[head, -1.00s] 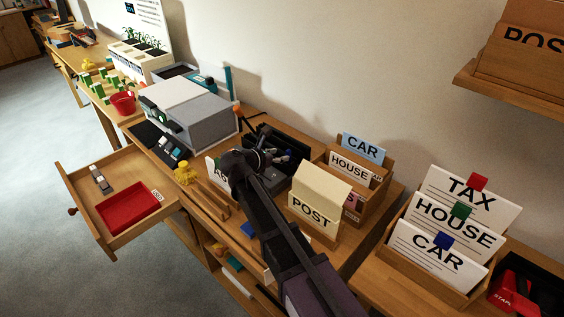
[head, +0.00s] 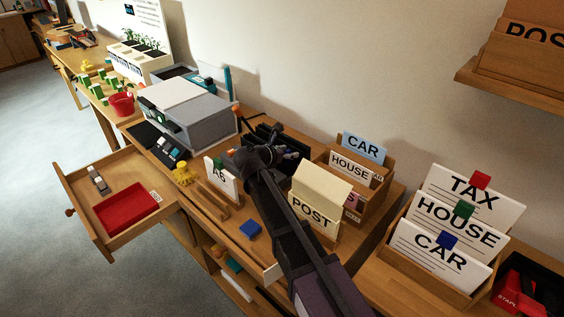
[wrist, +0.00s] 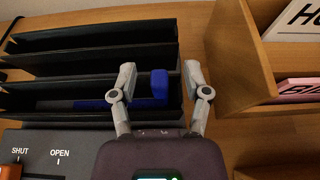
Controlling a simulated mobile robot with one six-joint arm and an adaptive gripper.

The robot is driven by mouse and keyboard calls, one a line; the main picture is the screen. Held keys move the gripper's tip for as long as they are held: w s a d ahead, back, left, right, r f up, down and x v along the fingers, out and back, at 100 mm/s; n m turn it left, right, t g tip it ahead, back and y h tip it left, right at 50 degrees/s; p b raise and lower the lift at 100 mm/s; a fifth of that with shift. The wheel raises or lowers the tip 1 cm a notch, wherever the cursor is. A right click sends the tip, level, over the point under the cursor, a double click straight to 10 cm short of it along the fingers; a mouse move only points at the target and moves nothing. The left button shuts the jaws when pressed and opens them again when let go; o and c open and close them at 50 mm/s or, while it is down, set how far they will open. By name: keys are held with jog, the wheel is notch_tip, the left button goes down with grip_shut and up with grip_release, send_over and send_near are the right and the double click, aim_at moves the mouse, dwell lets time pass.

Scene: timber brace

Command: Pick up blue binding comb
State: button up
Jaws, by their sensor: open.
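The blue binding comb appears in the wrist view as a raised blue end (wrist: 160,84) and a low blue strip running left along a slot of the black rack (wrist: 95,59). Much of the strip is hidden by the rack's dividers. My gripper (wrist: 160,70) is open. Its two fingers stand apart to the left and right of the raised blue end in the picture, and I see no clear contact. In the head view my arm reaches over the desk to the black rack (head: 262,134), and the comb there cannot be made out clearly.
A wooden sorter (wrist: 238,60) stands close right of my fingers. A panel marked SHUT and OPEN (wrist: 40,155) is at lower left. On the desk are a cream POST box (head: 318,200), a blue block (head: 250,229) and a grey machine (head: 190,110). A drawer (head: 120,200) stands open.

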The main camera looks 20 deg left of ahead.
grip_shut()
jog(key=shift+r, duration=0.2)
dwell(0.5)
notch_tip(320, 180, up, 10)
jog(key=p, duration=1)
jog(key=shift+f, duration=0.2)
dwell(0.3)
